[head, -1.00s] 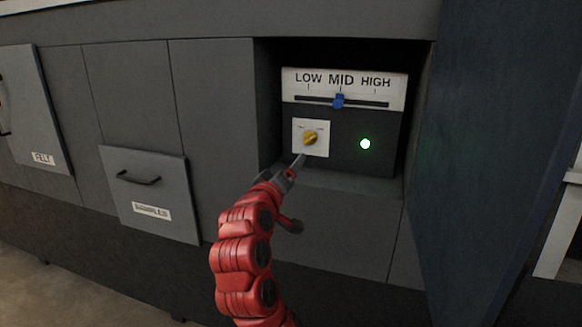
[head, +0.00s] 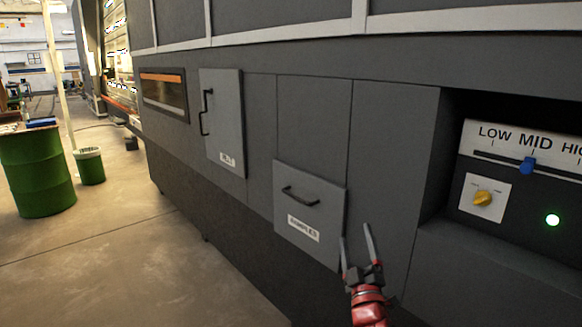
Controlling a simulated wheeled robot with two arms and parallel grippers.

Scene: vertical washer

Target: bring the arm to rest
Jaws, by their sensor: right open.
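My right gripper (head: 357,246) is at the lower middle right of the head view, with its two long fingers spread apart and nothing between them. It is in front of the dark grey machine, just right of the lower labelled panel with a handle (head: 309,211). It is apart from the yellow knob (head: 483,199) on its white plate, which is up and to the right in the recess. My left gripper is not in view.
A second panel with a handle (head: 224,122) is higher up and to the left. A green drum (head: 39,170) and a green bin (head: 90,166) stand on the floor at the far left. The concrete floor (head: 130,255) left of the machine is open.

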